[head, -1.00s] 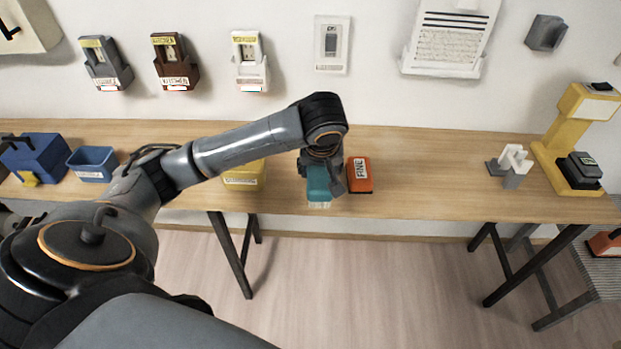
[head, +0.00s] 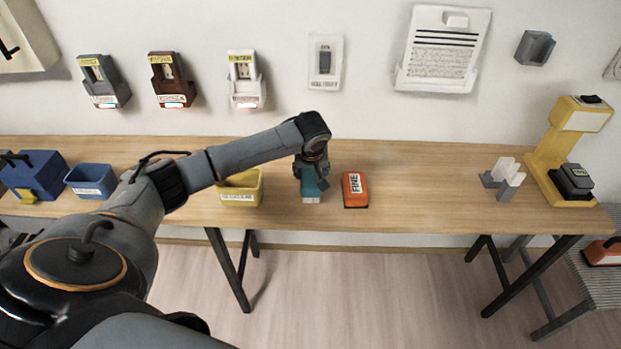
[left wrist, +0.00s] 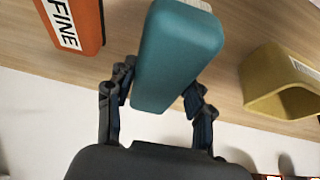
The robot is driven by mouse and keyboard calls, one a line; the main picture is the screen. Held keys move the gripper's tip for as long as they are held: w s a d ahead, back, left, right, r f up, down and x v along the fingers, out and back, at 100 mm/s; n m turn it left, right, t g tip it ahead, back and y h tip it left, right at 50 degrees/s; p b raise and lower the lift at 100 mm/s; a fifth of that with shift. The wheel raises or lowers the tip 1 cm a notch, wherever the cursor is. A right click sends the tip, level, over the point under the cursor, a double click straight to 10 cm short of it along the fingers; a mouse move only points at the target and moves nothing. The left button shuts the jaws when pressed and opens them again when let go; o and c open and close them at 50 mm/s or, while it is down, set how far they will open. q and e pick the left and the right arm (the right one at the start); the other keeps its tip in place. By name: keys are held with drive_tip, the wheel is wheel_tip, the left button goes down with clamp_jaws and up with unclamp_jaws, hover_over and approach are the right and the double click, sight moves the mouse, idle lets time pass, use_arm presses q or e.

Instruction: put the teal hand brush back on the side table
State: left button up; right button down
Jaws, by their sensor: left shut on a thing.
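The teal hand brush (head: 311,187) is over the front half of the long wooden table (head: 420,200). Its pale bristles show at its lower end. My left gripper (head: 311,178) is shut on it from above. In the left wrist view, the brush's teal body (left wrist: 178,55) sits between the two dark fingers of the left gripper (left wrist: 155,95). I cannot tell whether the bristles touch the tabletop. A low grey slatted table (head: 562,285) stands at the right edge, partly cut off. My right gripper is not in view.
An orange block marked FINE (head: 355,190) lies just right of the brush, apart from it. A yellow bin (head: 240,188) stands to its left. A white and grey holder (head: 503,178) and a yellow machine (head: 560,150) stand farther right. An orange item (head: 604,252) lies on the slatted table.

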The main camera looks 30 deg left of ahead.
use_arm(q)
drive_tip(key=shift+w+a+f, duration=0.25)
drive_tip(key=shift+w+f, duration=0.1)
drive_tip(key=shift+f, duration=0.1)
drive_tip(key=x, duration=0.1)
drive_tip(key=p+x, duration=0.1)
drive_tip(key=x, duration=0.1)
drive_tip(key=shift+s+d+f, duration=0.1)
drive_tip(key=shift+s+d, duration=0.05)
drive_tip(key=shift+s, duration=0.1)
drive_tip(key=shift+f, duration=0.25)
drive_tip(key=shift+f, duration=0.2)
drive_tip(key=o, duration=1.2)
